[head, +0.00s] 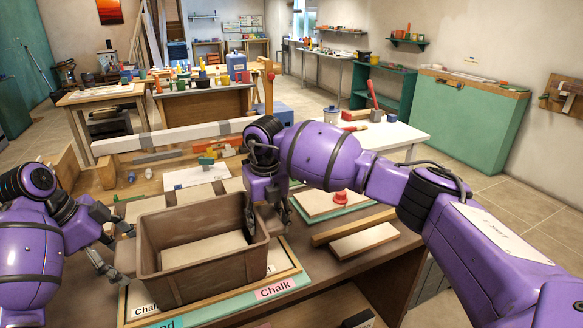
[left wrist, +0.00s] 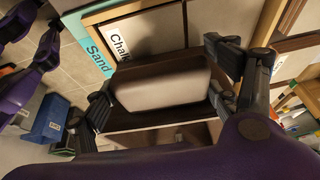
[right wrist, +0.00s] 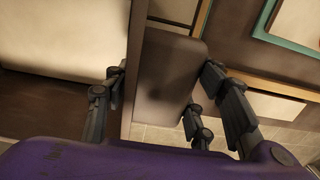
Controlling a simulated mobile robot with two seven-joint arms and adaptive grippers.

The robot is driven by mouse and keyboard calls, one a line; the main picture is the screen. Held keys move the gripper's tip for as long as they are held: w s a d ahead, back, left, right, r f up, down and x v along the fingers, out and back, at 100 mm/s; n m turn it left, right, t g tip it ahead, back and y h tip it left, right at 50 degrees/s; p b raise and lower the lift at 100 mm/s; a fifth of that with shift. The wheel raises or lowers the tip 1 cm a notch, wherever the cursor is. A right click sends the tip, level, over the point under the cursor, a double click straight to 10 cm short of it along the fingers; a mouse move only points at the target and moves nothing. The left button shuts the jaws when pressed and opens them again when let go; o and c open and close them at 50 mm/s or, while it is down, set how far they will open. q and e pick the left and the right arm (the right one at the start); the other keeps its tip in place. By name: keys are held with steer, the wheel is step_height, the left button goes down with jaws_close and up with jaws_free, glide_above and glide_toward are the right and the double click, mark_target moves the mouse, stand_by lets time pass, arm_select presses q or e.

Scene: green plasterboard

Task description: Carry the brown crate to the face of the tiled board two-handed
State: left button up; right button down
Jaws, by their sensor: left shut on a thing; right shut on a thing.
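The brown crate (head: 203,275) is an open, empty box with a pale inner floor, in the lower left middle of the head view. It looks level. My left gripper (head: 113,266) is shut on the lug at its left side; that lug fills the jaw in the left wrist view (left wrist: 160,85). My right gripper (head: 266,214) is shut on the right-side lug, seen in the right wrist view (right wrist: 168,75). The tiled board (head: 286,274), wood-framed with "Chalk" and "Sand" labels, lies below the crate, which hides most of it. I cannot tell whether they touch.
A green-edged board (head: 325,203) with a red knob (head: 340,197) lies to the right. Wooden bars (head: 354,226) and a pale block (head: 364,242) lie near it. A long white beam (head: 175,136) and a paper sheet (head: 195,177) are behind the crate.

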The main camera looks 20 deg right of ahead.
arm_select(q)
steer(key=shift+w+r, duration=0.1)
steer(key=shift+r, duration=0.05)
arm_select(e)
steer(key=shift+d, duration=0.15)
arm_select(q)
steer(key=shift+r, duration=0.1)
arm_select(e)
steer(key=shift+r, duration=0.15)
arm_select(q)
steer(key=o, duration=2.1)
steer(key=shift+s+f, duration=0.2)
steer(key=shift+f, duration=0.15)
arm_select(e)
steer(key=c, duration=1.2)
jaws_free()
steer(key=shift+s+f, duration=0.1)
steer(key=shift+f, duration=0.1)
steer(key=o, duration=0.5)
arm_select(q)
steer(key=shift+r, duration=0.1)
steer(key=shift+c, duration=0.5)
